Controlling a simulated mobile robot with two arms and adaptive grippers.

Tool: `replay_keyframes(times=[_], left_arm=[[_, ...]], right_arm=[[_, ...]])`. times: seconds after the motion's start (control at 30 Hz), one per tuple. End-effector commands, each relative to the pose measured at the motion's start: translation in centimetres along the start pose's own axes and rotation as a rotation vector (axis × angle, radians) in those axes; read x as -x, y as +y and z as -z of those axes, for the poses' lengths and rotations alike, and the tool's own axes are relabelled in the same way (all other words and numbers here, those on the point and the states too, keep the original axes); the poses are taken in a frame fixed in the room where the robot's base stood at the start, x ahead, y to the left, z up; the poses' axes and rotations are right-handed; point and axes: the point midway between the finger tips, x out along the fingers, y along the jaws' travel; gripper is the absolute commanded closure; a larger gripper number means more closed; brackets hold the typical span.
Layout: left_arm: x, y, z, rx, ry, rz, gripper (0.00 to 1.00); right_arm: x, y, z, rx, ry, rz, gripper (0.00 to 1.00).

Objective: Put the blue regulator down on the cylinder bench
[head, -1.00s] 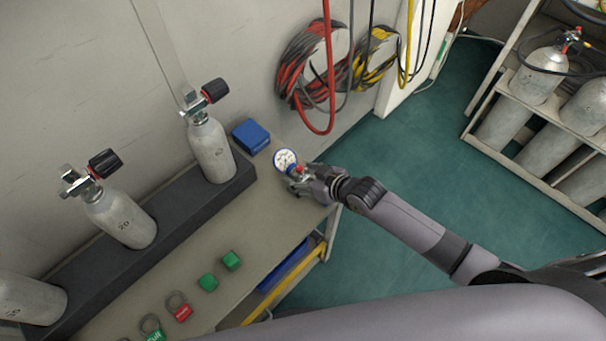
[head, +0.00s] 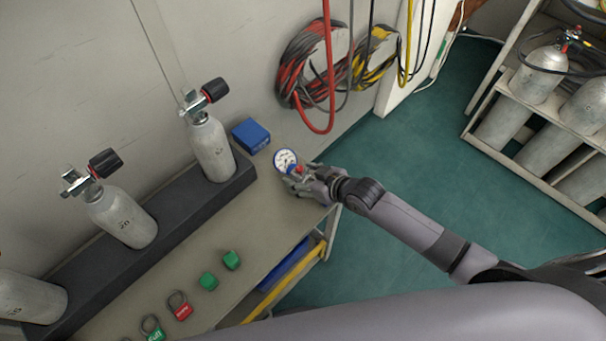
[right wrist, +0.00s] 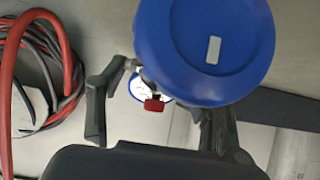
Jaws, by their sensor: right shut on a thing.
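The blue regulator (right wrist: 205,50) fills the upper middle of the right wrist view, a round blue body with a pale label and a red part below it. In the head view its white-faced gauge (head: 285,160) shows at the right end of the cylinder bench (head: 262,215). My right gripper (head: 300,182) is shut on the regulator over that end of the bench. I cannot tell whether the regulator touches the bench top. The gripper hides part of it. My left gripper is not in view.
A blue box (head: 251,135) stands by the wall, close to the regulator. Grey cylinders (head: 212,150) stand in a dark rack (head: 180,222) along the back. Green blocks (head: 232,260) and tagged rings (head: 180,308) lie nearer the front. Bare bench top lies between.

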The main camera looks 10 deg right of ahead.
Motion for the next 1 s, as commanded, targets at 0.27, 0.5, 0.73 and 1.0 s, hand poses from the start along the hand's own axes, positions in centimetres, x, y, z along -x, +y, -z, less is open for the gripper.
replay_keyframes(times=[0.27, 0.5, 0.73, 1.0], left_arm=[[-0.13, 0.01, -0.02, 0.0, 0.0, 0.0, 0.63], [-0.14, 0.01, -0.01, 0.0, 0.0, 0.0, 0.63], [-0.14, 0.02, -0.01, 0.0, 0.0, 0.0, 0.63], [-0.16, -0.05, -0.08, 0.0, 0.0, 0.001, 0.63]], right_arm=[[-0.17, 0.01, 0.04, 0.001, 0.006, 0.0, 0.38], [-0.17, -0.01, -0.11, 0.0, 0.003, 0.0, 0.22], [-0.17, -0.01, -0.19, 0.0, 0.001, 0.0, 0.17], [0.66, 0.01, -0.43, 0.001, -0.002, 0.0, 0.17]])
